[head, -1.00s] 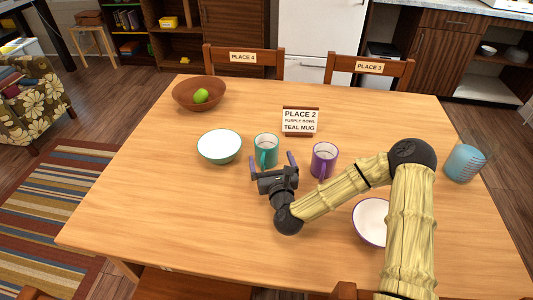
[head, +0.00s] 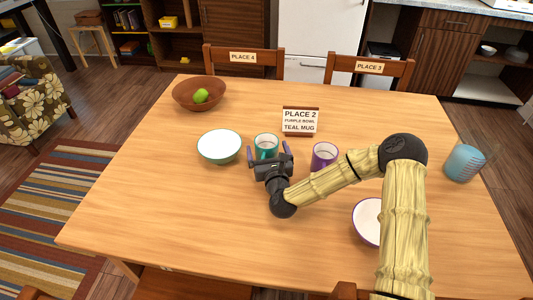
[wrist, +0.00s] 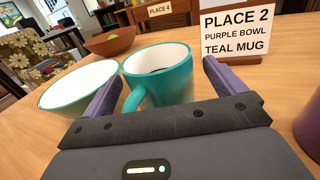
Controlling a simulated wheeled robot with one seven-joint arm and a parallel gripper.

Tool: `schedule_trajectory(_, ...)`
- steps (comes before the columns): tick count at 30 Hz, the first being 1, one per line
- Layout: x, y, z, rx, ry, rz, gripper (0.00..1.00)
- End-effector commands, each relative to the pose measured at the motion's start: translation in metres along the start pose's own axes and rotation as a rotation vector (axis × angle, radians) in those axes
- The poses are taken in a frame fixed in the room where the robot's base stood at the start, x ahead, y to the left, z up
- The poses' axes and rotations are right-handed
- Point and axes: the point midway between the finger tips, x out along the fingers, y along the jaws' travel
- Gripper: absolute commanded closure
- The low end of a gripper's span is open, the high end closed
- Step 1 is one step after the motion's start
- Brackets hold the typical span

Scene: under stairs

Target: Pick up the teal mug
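The teal mug (head: 266,142) stands upright on the wooden table, its lower part hidden behind my gripper in the head view. In the wrist view the teal mug (wrist: 165,76) shows just ahead, its handle toward me and left of centre. My gripper (head: 270,154) is open and empty. Its two purple fingers (wrist: 160,84) are spread wide, the left one near the handle and the right one clear of the mug's right side. Whether a finger touches the mug, I cannot tell.
A teal-rimmed bowl (head: 219,146) stands close left of the mug. A purple mug (head: 324,155) is to the right, and a place sign (head: 300,121) behind. A purple-rimmed bowl (head: 366,222) is partly hidden by my arm. A wooden bowl (head: 185,96) and a blue cup (head: 464,163) stand farther off.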

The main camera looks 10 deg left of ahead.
Motion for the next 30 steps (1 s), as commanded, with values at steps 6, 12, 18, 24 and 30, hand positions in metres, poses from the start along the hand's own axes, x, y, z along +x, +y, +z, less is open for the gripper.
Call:
schedule_trajectory(6,0.000,0.000,0.000,0.000,0.000,0.000,0.48)
schedule_trajectory(12,0.000,0.000,0.001,0.000,-0.002,0.000,0.60)
schedule_trajectory(18,0.000,0.000,0.007,0.000,-0.003,-0.001,0.60)
schedule_trajectory(24,0.000,-0.001,0.037,0.001,-0.005,-0.001,0.60)
schedule_trajectory(30,0.000,-0.001,0.077,0.000,-0.005,-0.001,0.60)
